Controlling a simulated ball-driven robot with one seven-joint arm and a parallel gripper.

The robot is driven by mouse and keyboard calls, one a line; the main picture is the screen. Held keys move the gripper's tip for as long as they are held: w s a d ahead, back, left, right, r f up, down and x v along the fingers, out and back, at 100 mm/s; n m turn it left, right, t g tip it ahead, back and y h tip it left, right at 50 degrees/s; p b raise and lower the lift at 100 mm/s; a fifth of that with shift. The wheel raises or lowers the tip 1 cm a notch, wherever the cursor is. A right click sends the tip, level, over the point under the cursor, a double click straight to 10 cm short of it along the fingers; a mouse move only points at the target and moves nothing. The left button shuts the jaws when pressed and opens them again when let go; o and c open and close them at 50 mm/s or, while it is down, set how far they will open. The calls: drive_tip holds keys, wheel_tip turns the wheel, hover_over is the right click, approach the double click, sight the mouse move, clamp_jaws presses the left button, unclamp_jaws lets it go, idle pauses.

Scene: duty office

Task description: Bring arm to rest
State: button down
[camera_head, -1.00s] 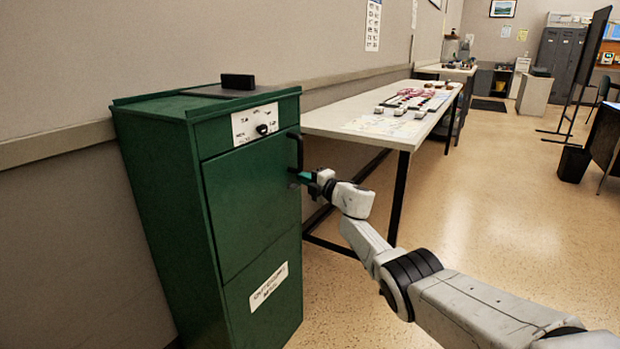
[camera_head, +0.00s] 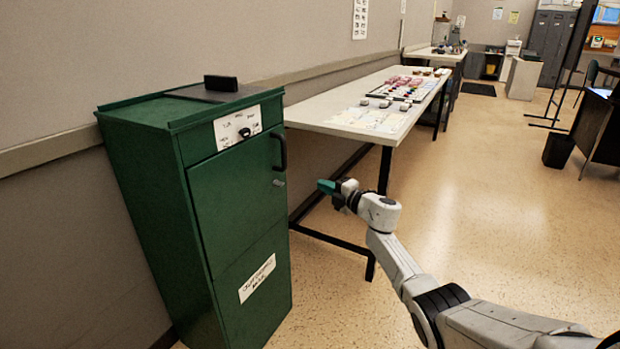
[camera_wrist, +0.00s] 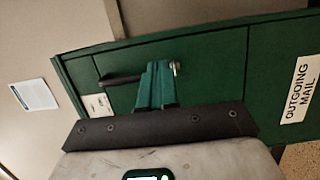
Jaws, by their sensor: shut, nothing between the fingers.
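My gripper (camera_head: 327,186) has teal fingers and is shut and empty. It is in the air to the right of the green cabinet (camera_head: 237,218), clear of the cabinet's black handle (camera_head: 280,151). In the wrist view the shut fingers (camera_wrist: 155,88) point toward the cabinet front (camera_wrist: 215,65), with the handle (camera_wrist: 120,79) to their left. My arm reaches in from the lower right of the head view. The cabinet's upper door looks closed.
A long table (camera_head: 335,112) with papers and small items stands behind the cabinet along the wall. Its dark front leg (camera_head: 383,185) is close behind my gripper. A black bin (camera_head: 557,151) stands at the right. The speckled floor between is open.

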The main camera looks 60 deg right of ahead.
drive_tip(key=shift+s, duration=0.2)
drive_tip(key=w+a+f+m+h, duration=0.2)
drive_tip(key=w+a+m+h, duration=0.2)
drive_tip(key=a+m, duration=0.25)
drive_tip(key=s+a+f+m+g+h, duration=0.1)
drive_tip(key=s+a+f+m+g, duration=0.1)
drive_tip(key=a+f+m+g, duration=0.3)
drive_tip(key=s+a+f+m+g+h, duration=0.1)
drive_tip(key=s+a+f+m, duration=0.25)
drive_tip(key=a, duration=0.45)
drive_tip(key=s+a+f+m+g+y, duration=0.1)
drive_tip(key=s+a+f+g+y, duration=0.35)
drive_tip(key=s+a, duration=0.55)
drive_tip(key=s+a+f+m+g+y, duration=0.1)
drive_tip(key=s+a+f+g+y, duration=0.2)
drive_tip(key=s+a+f, duration=0.5)
drive_tip(key=s+a+r+n+g+y, duration=0.1)
drive_tip(key=s+a+r+g+y, duration=0.2)
drive_tip(key=s+a, duration=0.75)
wheel_tip(320, 180, up, 21)
drive_tip(key=s+d+p, duration=0.1)
drive_tip(key=p, duration=2)
drive_tip(key=shift+d+h, duration=0.25)
drive_tip(key=shift+h, duration=0.2)
drive_tip(key=shift+s, duration=0.1)
